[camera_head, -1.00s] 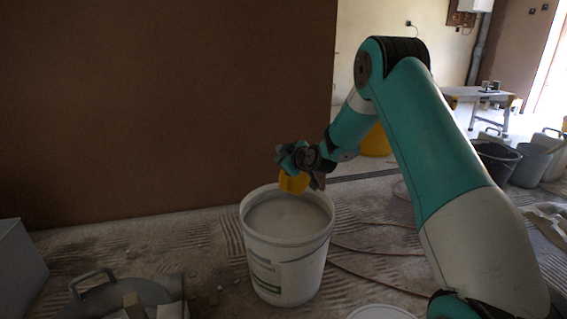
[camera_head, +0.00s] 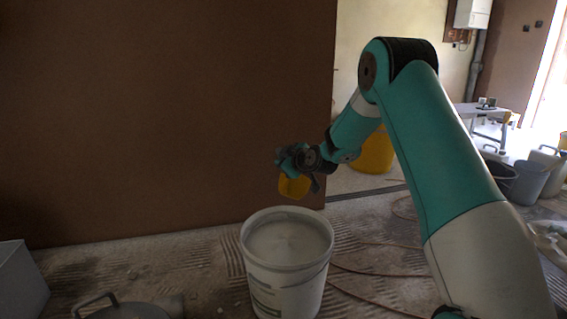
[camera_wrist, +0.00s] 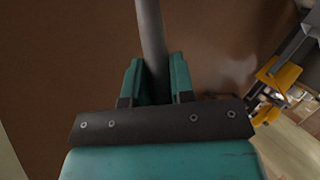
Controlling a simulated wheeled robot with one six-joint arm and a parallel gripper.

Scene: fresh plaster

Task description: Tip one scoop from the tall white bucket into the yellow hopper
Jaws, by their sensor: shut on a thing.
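The tall white bucket (camera_head: 285,285) stands on the floor, filled near the rim with pale material. My gripper (camera_head: 290,160) is shut on a yellow scoop (camera_head: 293,187), which hangs above the bucket, clear of its rim. The scoop's contents cannot be seen. In the wrist view my gripper (camera_wrist: 155,82) has its teal fingers closed around a grey handle (camera_wrist: 150,35). A large yellow object (camera_head: 375,153), perhaps the hopper, is partly hidden behind my arm. Yellow parts (camera_wrist: 280,78) also show at the right of the wrist view.
A large brown panel (camera_head: 165,110) fills the left background. A grey lidded container (camera_head: 125,310) and a pale box (camera_head: 18,280) are at the lower left. Hoses (camera_head: 370,272) lie across the dusty floor. Dark and grey buckets (camera_head: 530,180) and a table (camera_head: 485,112) stand at the right.

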